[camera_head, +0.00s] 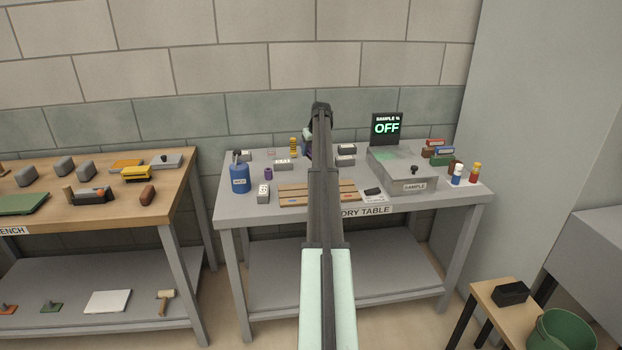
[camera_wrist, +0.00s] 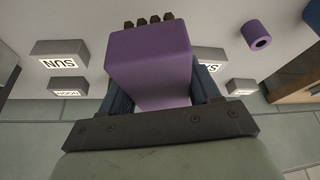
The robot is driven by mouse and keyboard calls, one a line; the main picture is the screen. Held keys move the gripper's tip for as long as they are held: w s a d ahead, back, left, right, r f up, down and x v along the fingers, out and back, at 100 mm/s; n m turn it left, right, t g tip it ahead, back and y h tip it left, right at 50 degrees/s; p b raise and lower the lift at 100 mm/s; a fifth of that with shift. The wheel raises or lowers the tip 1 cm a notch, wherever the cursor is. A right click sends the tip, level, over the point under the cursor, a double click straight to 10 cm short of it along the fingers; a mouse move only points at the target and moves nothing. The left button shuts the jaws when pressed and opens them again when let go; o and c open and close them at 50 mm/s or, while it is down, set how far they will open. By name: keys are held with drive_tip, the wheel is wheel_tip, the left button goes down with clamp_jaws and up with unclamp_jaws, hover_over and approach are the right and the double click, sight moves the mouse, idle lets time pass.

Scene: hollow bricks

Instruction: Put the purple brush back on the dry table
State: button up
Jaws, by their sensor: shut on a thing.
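The purple brush (camera_wrist: 150,60), a purple block with dark bristle tufts at its far end, is between the fingers of my gripper (camera_wrist: 162,88) in the wrist view. The gripper is shut on it. In the head view my arm hides most of the gripper and brush, above the back middle of the dry table (camera_head: 238,211). The grey tabletop also shows in the wrist view (camera_wrist: 70,18). I cannot tell whether the bristles touch it.
Grey labelled bricks (camera_wrist: 60,52) lie on both sides of the brush. A purple cylinder (camera_wrist: 256,36) is to the right. On the table stand a blue canister (camera_head: 240,180), a wooden slatted rack (camera_head: 295,193) and a grey sample box (camera_head: 402,172). The front left edge is clear.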

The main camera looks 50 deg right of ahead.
drive_tip(key=shift+w+n, duration=0.2)
drive_tip(key=shift+n, duration=0.3)
drive_tip(key=shift+f, duration=4.95)
drive_tip(key=o, duration=1)
drive_tip(key=shift+f, duration=0.15)
drive_tip(key=v, duration=1.2)
drive_tip(key=shift+s+d, duration=0.1)
drive_tip(key=shift+s, duration=0.1)
